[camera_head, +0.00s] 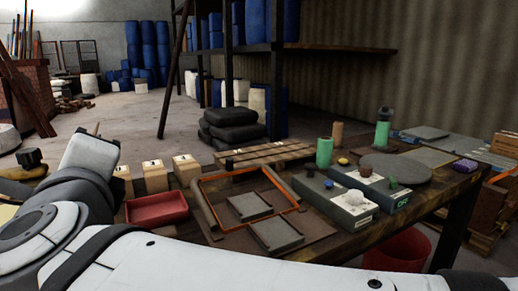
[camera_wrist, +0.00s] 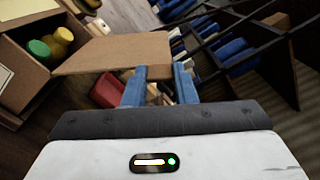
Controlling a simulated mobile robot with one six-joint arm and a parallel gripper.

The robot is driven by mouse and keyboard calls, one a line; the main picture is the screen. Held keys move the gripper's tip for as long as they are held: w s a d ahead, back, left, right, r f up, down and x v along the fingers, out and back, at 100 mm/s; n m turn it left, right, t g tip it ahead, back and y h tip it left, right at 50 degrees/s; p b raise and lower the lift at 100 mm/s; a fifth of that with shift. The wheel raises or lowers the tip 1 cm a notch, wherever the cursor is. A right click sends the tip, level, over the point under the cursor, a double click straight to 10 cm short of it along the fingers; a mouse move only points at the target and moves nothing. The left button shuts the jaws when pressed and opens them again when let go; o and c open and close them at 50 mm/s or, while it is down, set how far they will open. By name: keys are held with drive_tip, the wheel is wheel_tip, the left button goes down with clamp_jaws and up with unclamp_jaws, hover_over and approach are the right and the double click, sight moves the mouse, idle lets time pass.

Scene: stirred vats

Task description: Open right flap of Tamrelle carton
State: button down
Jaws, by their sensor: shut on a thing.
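A brown cardboard carton (camera_wrist: 35,75) is at the upper left of the wrist view, with its top open on the side I see. Bottles with a green cap (camera_wrist: 39,48) and a yellow cap (camera_wrist: 63,35) stand inside. A wide flap (camera_wrist: 110,54) extends from the carton to the right, angled outward. My gripper (camera_wrist: 158,73), with blue fingers, is shut on the outer end of this flap. No carton name is readable. The carton and my gripper are not clearly visible in the head view; my white arm covers its lower left.
A wooden workbench (camera_head: 335,250) holds a red tray (camera_head: 157,208), an orange-edged frame (camera_head: 281,187), grey boxes (camera_head: 345,208) and a green cylinder (camera_head: 324,153). A red bin (camera_head: 398,250) stands below it. Open floor lies behind, before shelving with blue barrels.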

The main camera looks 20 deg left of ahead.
drive_tip(key=shift+s+r, duration=0.1)
drive_tip(key=c, duration=1.4)
unclamp_jaws()
drive_tip(key=shift+c, duration=0.2)
drive_tip(key=p+v, duration=0.2)
drive_tip(key=v, duration=0.5)
drive_tip(key=shift+s+d, duration=0.25)
drive_tip(key=shift+s, duration=0.05)
